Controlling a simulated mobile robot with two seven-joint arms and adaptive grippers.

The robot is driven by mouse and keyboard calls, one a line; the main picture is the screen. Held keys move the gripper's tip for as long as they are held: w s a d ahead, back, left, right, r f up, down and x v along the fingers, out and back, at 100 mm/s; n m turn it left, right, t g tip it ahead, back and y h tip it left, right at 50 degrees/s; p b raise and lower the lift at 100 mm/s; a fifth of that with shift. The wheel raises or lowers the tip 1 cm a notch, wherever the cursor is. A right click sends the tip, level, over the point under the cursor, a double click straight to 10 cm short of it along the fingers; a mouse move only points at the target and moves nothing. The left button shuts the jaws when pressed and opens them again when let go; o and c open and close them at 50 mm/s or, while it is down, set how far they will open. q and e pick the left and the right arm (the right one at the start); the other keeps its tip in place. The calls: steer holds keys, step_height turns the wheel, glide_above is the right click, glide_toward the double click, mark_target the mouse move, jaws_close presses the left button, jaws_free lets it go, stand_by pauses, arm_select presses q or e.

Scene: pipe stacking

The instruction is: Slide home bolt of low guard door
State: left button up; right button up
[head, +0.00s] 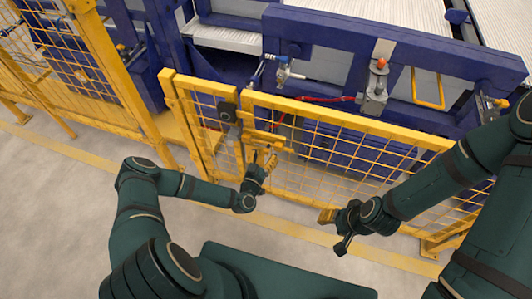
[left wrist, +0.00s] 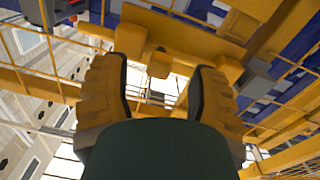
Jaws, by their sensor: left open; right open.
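The low guard door (head: 330,150) is a yellow frame with wire mesh, standing across the front of the blue machine. A yellow bolt assembly (head: 266,138) sits near its left upright; in the left wrist view a yellow bar with a small hanging knob (left wrist: 160,64) shows. My left gripper (head: 264,160) is just in front of the bolt. In the left wrist view its fingers (left wrist: 158,95) are apart, with the knob just beyond and between their tips. Whether they touch it I cannot tell. My right gripper (head: 332,228) is open and empty, in front of the mesh, well to the right of the bolt.
A dark box (head: 227,112) is mounted on the frame left of the bolt. Yellow fence panels (head: 100,70) stand at the left. Behind the door is the blue machine frame (head: 400,55) with a red-topped device (head: 376,85). The grey floor (head: 70,210) at the left is clear.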

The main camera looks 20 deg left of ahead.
mark_target(254, 141)
arm_select(q)
steer(key=shift+w+d, duration=0.1)
steer(key=shift+w, duration=1.05)
jaws_close()
steer(key=a+b, duration=0.1)
steer(key=a, duration=0.5)
steer(key=shift+w+a, duration=0.1)
steer(key=shift+w, duration=0.05)
jaws_free()
